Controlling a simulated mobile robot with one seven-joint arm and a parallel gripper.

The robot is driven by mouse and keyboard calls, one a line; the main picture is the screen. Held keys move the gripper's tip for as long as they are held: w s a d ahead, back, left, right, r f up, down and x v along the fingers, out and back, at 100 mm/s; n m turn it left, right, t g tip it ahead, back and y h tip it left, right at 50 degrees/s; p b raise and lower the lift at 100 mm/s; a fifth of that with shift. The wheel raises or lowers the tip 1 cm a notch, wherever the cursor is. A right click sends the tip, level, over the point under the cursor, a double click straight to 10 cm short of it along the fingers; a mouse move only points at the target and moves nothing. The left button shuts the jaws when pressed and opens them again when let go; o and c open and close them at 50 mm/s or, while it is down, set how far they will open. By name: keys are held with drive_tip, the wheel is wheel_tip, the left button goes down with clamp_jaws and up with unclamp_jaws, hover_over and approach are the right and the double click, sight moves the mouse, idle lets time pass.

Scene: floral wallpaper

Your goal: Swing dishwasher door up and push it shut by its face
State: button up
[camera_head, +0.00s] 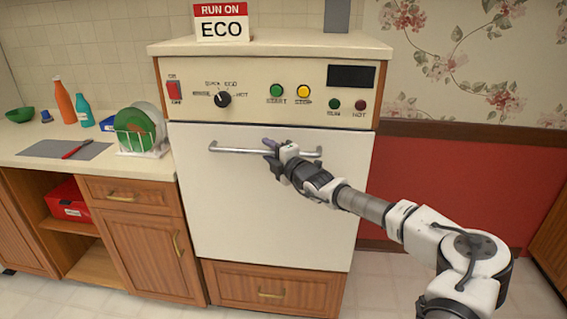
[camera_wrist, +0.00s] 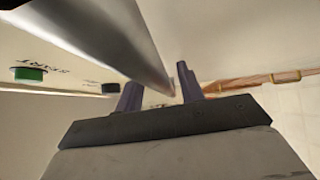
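The white dishwasher door (camera_head: 270,210) stands upright below the control panel and looks level with the front, with no clear gap; whether it is latched cannot be told. Its silver bar handle (camera_head: 235,150) runs across the upper part of the door and crosses the wrist view (camera_wrist: 125,40) close to the camera. My gripper (camera_head: 270,147) is at the handle's middle, close to the door face. In the wrist view my gripper's two purple fingers (camera_wrist: 158,78) are apart, with the handle passing close by them. Contact with the handle or door cannot be told.
The control panel (camera_head: 310,95) with a dial and buttons is above the door. A wooden drawer (camera_head: 271,287) is below it. A counter (camera_head: 90,160) with a dish rack (camera_head: 145,140) and bottles is on the left. Open floor and a red wall (camera_head: 450,180) are on the right.

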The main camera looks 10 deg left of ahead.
drive_tip(key=b+v, duration=0.2)
drive_tip(key=v, duration=1.1)
drive_tip(key=shift+b, duration=0.3)
drive_tip(key=shift+f, duration=0.1)
